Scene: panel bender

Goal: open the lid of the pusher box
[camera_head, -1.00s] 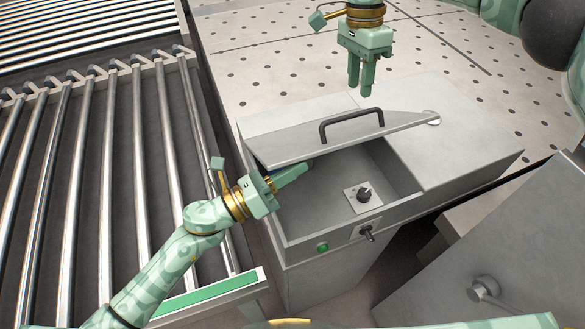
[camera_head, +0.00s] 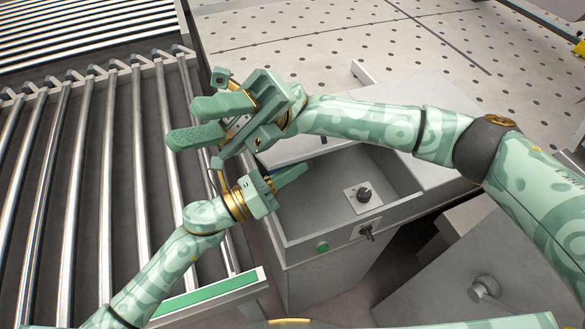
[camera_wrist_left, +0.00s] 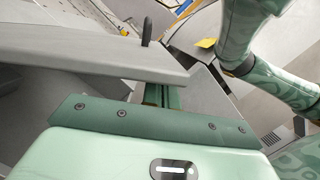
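The pusher box (camera_head: 405,210) is grey, with its lid (camera_head: 300,150) raised at a tilt over the opening. The lid's black handle is mostly hidden behind my right arm in the head view, but shows in the wrist view (camera_wrist_left: 147,32). My left gripper (camera_head: 300,171) is at the left end of the opening, its fingers by the lid's raised front edge. The lid (camera_wrist_left: 100,55) is close beyond it in the wrist view; the finger gap is not clear. My right gripper (camera_head: 195,120) is open and empty, above and left of the box, fingers pointing left.
Inside the box is a black knob (camera_head: 363,194) on a plate. The front has a green button (camera_head: 322,247) and a switch (camera_head: 367,233). Roller conveyors (camera_head: 100,180) fill the left. A perforated table (camera_head: 330,40) lies behind. A grey panel (camera_head: 470,280) stands front right.

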